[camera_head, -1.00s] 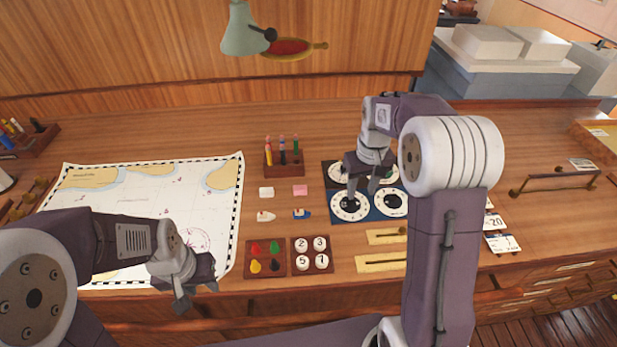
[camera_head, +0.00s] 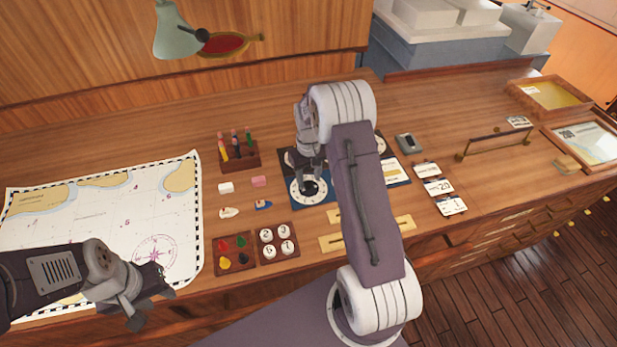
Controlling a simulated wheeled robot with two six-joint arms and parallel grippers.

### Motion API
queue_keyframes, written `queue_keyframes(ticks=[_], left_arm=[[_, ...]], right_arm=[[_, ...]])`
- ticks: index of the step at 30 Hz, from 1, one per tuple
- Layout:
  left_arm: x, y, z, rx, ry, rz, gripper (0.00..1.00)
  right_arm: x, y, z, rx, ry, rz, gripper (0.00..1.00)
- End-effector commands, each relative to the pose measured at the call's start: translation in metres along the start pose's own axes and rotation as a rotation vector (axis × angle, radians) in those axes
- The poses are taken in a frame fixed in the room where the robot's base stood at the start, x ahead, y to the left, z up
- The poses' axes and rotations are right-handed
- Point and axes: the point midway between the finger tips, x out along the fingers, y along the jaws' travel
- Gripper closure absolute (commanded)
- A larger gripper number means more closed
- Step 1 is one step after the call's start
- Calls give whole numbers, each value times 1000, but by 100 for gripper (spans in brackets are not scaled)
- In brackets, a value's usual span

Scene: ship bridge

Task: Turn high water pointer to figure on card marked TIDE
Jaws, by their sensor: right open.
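A dark blue dial panel (camera_head: 399,174) lies on the desk, largely hidden by my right arm. Its lower-left white dial (camera_head: 297,194) shows below my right gripper (camera_head: 312,184). The gripper is open, pointing down at the dark centre of this dial; I cannot tell whether it touches it. The pointer and dial labels are too small to read. Several white cards lie right of the panel, including a card with 20 (camera_head: 438,187) and a card with 1 (camera_head: 450,205); I cannot read which says TIDE. My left gripper (camera_head: 149,306) hangs over the chart's lower right, its jaws unclear.
A chart (camera_head: 100,215) covers the left desk. Trays of coloured pegs (camera_head: 235,262) and number discs (camera_head: 279,255) sit near the front edge. A pen holder (camera_head: 238,160) stands behind, with small blocks before it. A grey device (camera_head: 409,144) and a rail (camera_head: 495,140) are right.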

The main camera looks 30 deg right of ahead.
Motion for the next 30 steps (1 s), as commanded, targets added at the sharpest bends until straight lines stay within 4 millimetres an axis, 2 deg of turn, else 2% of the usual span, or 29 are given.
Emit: queue_keyframes(ticks=[4, 11, 12, 16, 17, 24, 30], left_arm=[[-4, 0, 0, 0, 0, 0, 64], [-3, 0, 0, 0, 0, 0, 64], [-3, 0, 0, 0, 0, 0, 64], [-3, 0, 0, 0, 0, 0, 64], [-3, 0, 0, 0, 0, 0, 64], [-4, 0, 0, 0, 0, 0, 64], [-4, 0, 0, 0, 0, 0, 64]], right_arm=[[13, 0, 0, 0, -1, 0, 57], [16, 0, 0, 0, 1, 0, 57], [16, 0, 0, 0, 1, 0, 60], [15, 0, 0, 0, 1, 0, 96], [15, 0, 0, 0, 1, 0, 100], [15, 0, 0, 12, 1, 0, 100], [15, 0, 0, 95, 1, 0, 100]])
